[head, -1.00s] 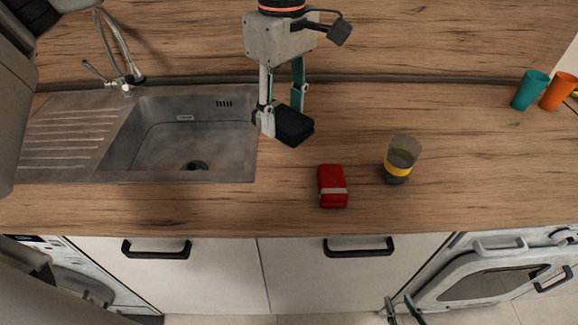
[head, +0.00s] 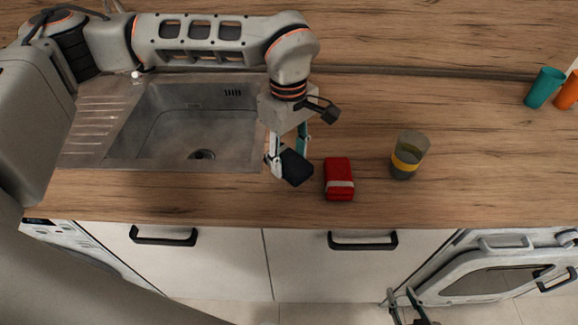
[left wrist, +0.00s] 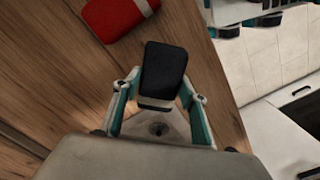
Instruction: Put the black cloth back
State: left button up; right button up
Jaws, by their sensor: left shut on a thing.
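The black cloth (head: 296,168) is a small folded dark pad. My left gripper (head: 287,160) is shut on it, at the counter's front part just right of the sink. In the left wrist view the black cloth (left wrist: 164,72) sticks out between the two fingers (left wrist: 160,108). I cannot tell whether it touches the counter. A red folded cloth (head: 339,180) with a pale band lies on the counter close to the right of it. My right gripper (head: 402,298) shows at the bottom edge, low in front of the cabinets, with its fingers apart and empty.
A glass with a yellow band (head: 409,156) stands right of the red cloth. Teal (head: 544,88) and orange (head: 567,93) cups stand at the far right. The steel sink (head: 190,120) is on the left. The counter behind the red cloth is clear. An appliance door (head: 500,275) stands open below.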

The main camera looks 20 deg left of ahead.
aim_at(289, 158)
pick_arm(q)
jog(key=shift+f, duration=2)
jog(key=o, duration=1.1)
jog(key=shift+f, duration=0.1)
jog(key=shift+w+r, duration=0.1)
jog(key=shift+r, duration=0.4)
notch_tip(289, 158, up, 10)
jog(key=shift+r+b, duration=0.1)
jog(key=shift+b, duration=0.35)
jog(key=shift+r, duration=0.5)
